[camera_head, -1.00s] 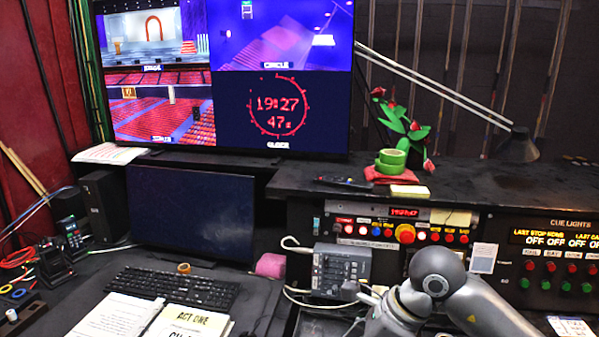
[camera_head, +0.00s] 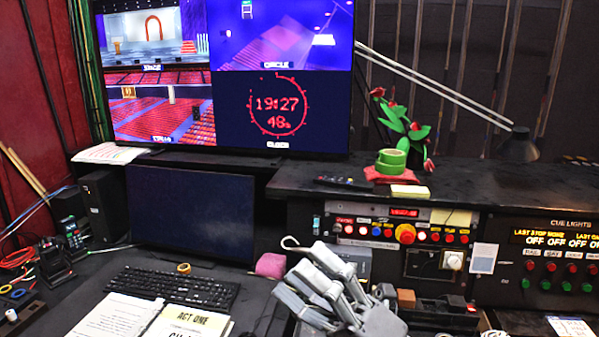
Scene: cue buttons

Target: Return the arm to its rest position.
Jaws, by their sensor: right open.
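My right gripper (camera_head: 306,270) is in the lower middle of the head view, with its grey fingers apart and pointing up and to the left. Nothing shows between them. It is in front of the small grey box beside the desk and hides much of that box. The cue button panel (camera_head: 352,242), with its row of coloured buttons and a large round red one (camera_head: 405,234), is up and to the right of the gripper, clear of it in the picture. My left gripper is not in view.
A keyboard (camera_head: 175,289), scripts (camera_head: 185,322) and a dark monitor (camera_head: 190,213) are on the desk at left. A pink block (camera_head: 271,265) is close to the gripper's fingers. The cue lights panel (camera_head: 553,262) is at right.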

